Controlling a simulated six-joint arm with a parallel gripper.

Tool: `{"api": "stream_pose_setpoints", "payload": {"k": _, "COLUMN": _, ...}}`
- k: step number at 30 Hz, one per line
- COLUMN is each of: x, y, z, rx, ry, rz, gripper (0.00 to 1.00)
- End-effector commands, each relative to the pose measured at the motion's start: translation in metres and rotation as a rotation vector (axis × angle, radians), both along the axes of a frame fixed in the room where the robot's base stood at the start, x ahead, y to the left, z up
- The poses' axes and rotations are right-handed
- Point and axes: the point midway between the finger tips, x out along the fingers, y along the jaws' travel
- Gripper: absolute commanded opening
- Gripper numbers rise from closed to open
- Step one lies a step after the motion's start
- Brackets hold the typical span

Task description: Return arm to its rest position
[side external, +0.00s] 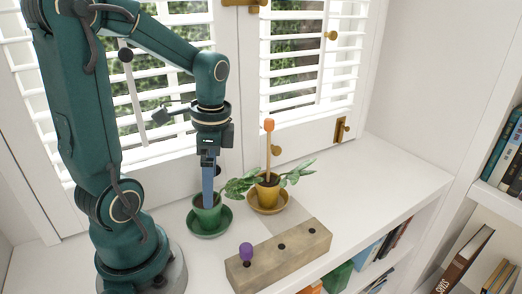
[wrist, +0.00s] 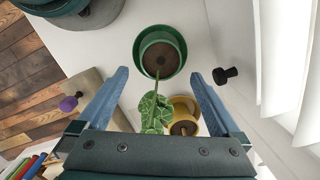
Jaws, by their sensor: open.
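My gripper (side external: 208,198) points straight down over the green pot (side external: 207,214) in the side view. Its two blue fingers are spread wide apart in the wrist view (wrist: 158,78). No object is gripped between them. The green pot (wrist: 160,58) holds dark soil and stands on a green saucer. A leafy plant (side external: 238,184) spreads beside the fingers; in the wrist view its leaf (wrist: 153,112) shows between them, below the green pot. How close the fingertips are to the pot's rim is hard to tell.
A yellow pot (side external: 268,194) holds an orange-tipped stick (side external: 269,140). A wooden block (side external: 292,254) with holes carries a purple-knobbed peg (side external: 246,252). Shuttered windows (side external: 305,60) stand close behind. The white shelf top (side external: 365,180) is clear at right; books (side external: 462,258) fill lower shelves.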

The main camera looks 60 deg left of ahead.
Motion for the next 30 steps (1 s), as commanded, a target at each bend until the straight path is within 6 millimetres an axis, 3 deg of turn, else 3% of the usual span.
{"api": "stream_pose_setpoints", "payload": {"k": 7, "x": 0.010, "y": -0.049, "z": 0.037, "rx": 0.058, "ry": -0.245, "rz": -0.099, "gripper": 1.00}}
{"api": "stream_pose_setpoints", "payload": {"k": 15, "x": -0.003, "y": -0.101, "z": 0.061, "rx": -0.060, "ry": -0.539, "rz": 0.122, "gripper": 1.00}}
{"api": "stream_pose_setpoints", "payload": {"k": 22, "x": -0.007, "y": -0.110, "z": 0.059, "rx": -0.149, "ry": -0.579, "rz": 0.383, "gripper": 1.00}}
{"api": "stream_pose_setpoints", "payload": {"k": 30, "x": -0.006, "y": -0.110, "z": 0.060, "rx": -0.159, "ry": -0.582, "rz": 0.434, "gripper": 1.00}}
